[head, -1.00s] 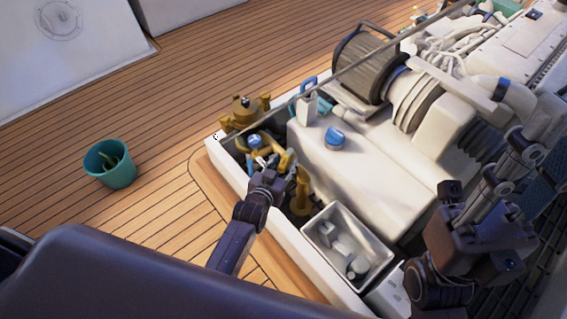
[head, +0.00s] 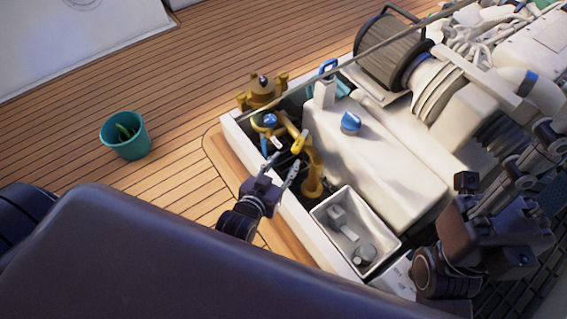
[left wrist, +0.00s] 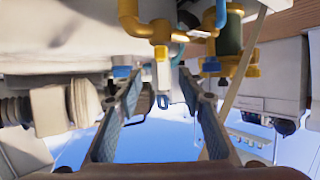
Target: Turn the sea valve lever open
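The fingers appear apart from the handle. In the left wrist view the left gripper (left wrist: 163,82) also shows open, with brass pipes (left wrist: 150,28) and blue fittings beyond its tips. At the right of the head view are dark parts of my right arm; its fingers cannot be made out.
A white bin (head: 318,214) with loose parts is right of my left gripper. The white engine cover (head: 385,165) lies behind. A teal bucket (head: 125,146) stands on open deck.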

